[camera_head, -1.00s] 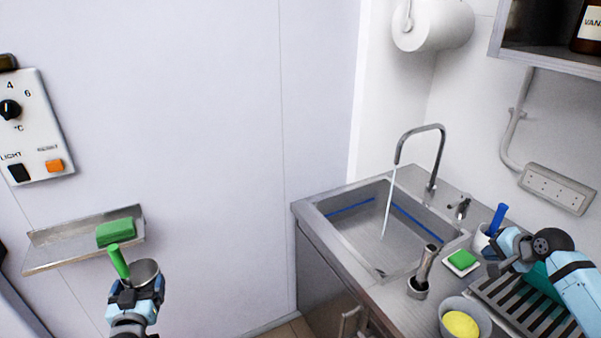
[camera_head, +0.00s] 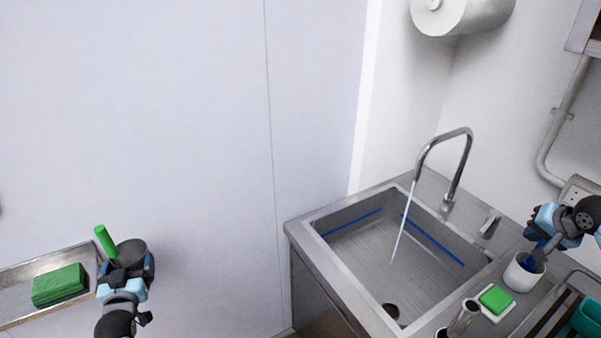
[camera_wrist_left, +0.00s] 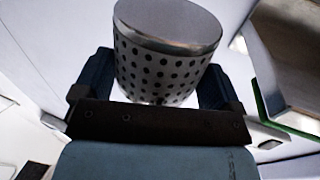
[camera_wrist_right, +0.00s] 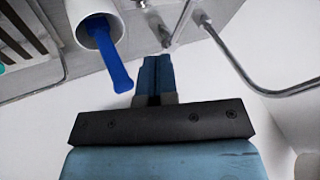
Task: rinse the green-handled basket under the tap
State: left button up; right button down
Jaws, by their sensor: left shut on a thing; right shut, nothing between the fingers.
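My left gripper (camera_head: 123,280) is shut on the green-handled basket (camera_head: 131,252), left of the sink. Its green handle (camera_head: 105,242) stands up, tilted. The left wrist view shows the basket (camera_wrist_left: 165,65) as a perforated metal cup between the fingers. The tap (camera_head: 465,160) arches over the sink (camera_head: 345,245), and a stream of water (camera_head: 405,220) falls from it into the basin. My right gripper (camera_head: 545,235) is shut and empty near the white cup. In the right wrist view its closed fingers (camera_wrist_right: 153,75) are beside a blue handle (camera_wrist_right: 110,60), apart from it.
A steel shelf (camera_head: 25,275) with a green block (camera_head: 60,285) is at the left. Right of the sink are a white cup (camera_head: 522,272), a green sponge (camera_head: 495,298) on a dish, a metal holder (camera_head: 463,318) and a drain rack (camera_head: 545,325). Open space lies between shelf and sink.

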aim_at(489, 224)
pick_arm(q)
jog(key=shift+r+p, duration=0.6)
jog(key=shift+r, duration=0.1)
jog(key=shift+r+p, duration=0.35)
jog(key=shift+r, duration=0.15)
pick_arm(e)
jog(key=w+a+f, duration=0.3)
jog(key=w+f, duration=0.4)
jog(key=f, duration=0.1)
jog(key=shift+w, duration=0.35)
jog(key=shift+d, duration=0.1)
